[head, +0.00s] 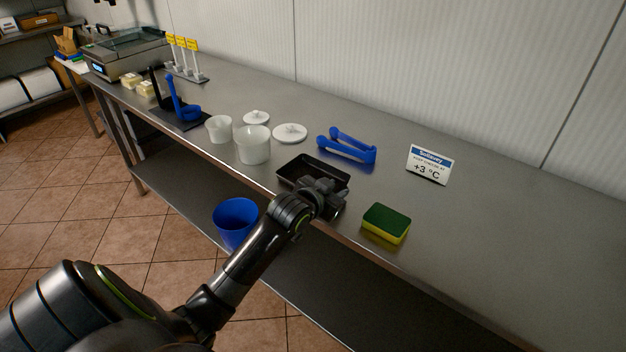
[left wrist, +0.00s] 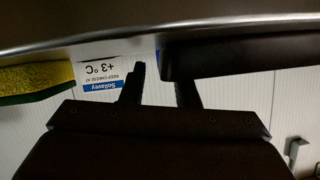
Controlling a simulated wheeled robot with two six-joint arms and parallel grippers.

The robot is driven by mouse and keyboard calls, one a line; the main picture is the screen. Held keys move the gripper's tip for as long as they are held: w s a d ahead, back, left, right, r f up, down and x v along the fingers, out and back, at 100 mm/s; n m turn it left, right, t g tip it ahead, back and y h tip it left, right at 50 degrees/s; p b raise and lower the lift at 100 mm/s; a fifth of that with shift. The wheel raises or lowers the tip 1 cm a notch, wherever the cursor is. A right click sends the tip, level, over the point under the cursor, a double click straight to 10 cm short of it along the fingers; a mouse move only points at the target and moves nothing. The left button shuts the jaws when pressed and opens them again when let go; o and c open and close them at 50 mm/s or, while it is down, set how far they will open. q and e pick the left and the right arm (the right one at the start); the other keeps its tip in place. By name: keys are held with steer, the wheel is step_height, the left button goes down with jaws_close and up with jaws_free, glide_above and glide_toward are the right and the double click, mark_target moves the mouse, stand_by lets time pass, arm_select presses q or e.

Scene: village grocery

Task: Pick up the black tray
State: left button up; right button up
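The black tray (head: 303,173) lies near the front edge of the steel counter in the head view. My left gripper (head: 325,197) is at the tray's near right side and covers part of it. In the left wrist view, which looks upside down, the tray (left wrist: 240,55) shows as a dark edge at the upper right. The two fingers of my left gripper (left wrist: 161,88) are apart there, with the tray's end close to them. I cannot tell whether they touch it. My right gripper is not in view.
A green and yellow sponge (head: 386,224) lies right of the tray. White tubs (head: 253,145) are to the left. A blue bin (head: 235,220) sits below. The counter's right part is clear.

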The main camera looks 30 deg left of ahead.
arm_select(q)
steer(key=shift+w+f, duration=0.2)
steer(key=shift+w, duration=0.25)
jaws_close()
steer(key=shift+r, duration=0.1)
